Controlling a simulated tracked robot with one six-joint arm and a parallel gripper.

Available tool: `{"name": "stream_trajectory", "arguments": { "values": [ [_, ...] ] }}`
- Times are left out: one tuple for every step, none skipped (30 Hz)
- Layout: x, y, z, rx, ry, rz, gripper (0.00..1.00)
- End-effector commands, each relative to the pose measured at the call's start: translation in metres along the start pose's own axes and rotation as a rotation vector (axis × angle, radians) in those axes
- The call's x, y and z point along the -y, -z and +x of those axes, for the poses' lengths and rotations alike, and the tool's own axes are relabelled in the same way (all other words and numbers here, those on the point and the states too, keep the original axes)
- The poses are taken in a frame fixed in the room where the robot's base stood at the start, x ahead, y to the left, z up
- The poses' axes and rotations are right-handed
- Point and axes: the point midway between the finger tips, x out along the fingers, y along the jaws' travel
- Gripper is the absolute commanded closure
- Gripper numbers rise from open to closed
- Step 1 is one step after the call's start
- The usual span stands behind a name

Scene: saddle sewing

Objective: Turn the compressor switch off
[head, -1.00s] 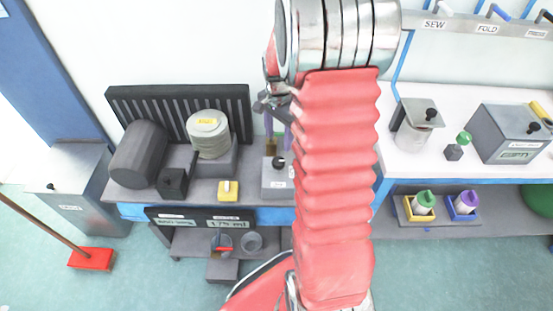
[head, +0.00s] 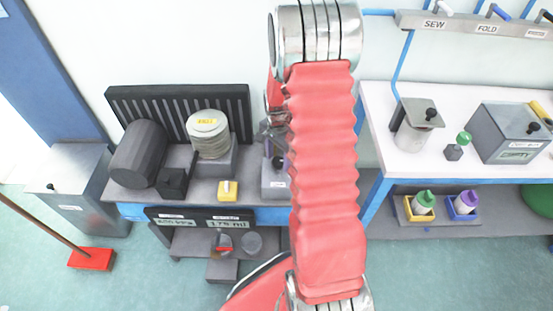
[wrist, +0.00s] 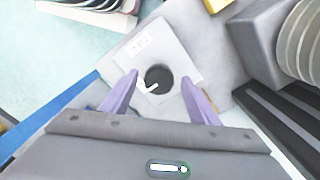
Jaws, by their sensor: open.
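The switch is a black round knob with a white pointer (wrist: 158,80) on a light grey box (wrist: 170,48) with a small label, too small to read. In the head view the box (head: 272,184) stands on the bench, partly hidden by my arm. My gripper (wrist: 160,76) is open, its two purple fingers on either side of the knob in the wrist view. I cannot tell whether they touch it or are still above it. The white pointer lies toward the left finger in the wrist view.
A yellow block (head: 228,191), a stack of pale discs (head: 208,138) and a dark cylinder (head: 140,155) stand left of the box. A black ribbed panel (head: 238,108) stands behind them. A white table (head: 385,165) is to the right.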

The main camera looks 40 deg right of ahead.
Motion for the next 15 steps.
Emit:
{"name": "stream_trajectory", "arguments": {
  "values": [
    [0.0000,-0.0001,-0.0001,0.000,0.000,0.000,0.45],
    [0.0000,-0.0001,-0.0001,0.000,0.000,0.000,0.45],
    [0.0000,-0.0002,-0.0002,0.000,0.000,0.000,0.45],
    [0.0000,-0.0001,-0.0002,0.000,0.000,0.000,0.46],
    [0.0000,-0.0002,-0.0002,0.000,0.000,0.000,0.48],
    [0.0000,-0.0002,-0.0002,0.000,0.000,0.000,0.51],
    [0.0000,-0.0002,-0.0003,0.000,0.000,0.000,0.53],
    [0.0001,-0.0002,-0.0003,0.000,0.000,0.000,0.55],
    [0.0001,-0.0003,-0.0003,0.000,0.000,-0.001,0.58],
    [0.0001,-0.0003,-0.0003,0.000,0.000,-0.001,0.60],
    [0.0001,-0.0003,-0.0003,0.000,0.000,-0.001,0.62],
    [0.0001,-0.0003,-0.0003,0.000,0.000,-0.001,0.65],
    [0.0002,-0.0003,-0.0004,0.000,0.000,-0.001,0.67],
    [0.0002,-0.0004,-0.0004,0.000,0.000,-0.001,0.69],
    [0.0004,-0.0004,-0.0004,0.000,0.000,-0.001,0.72]
  ]
}}
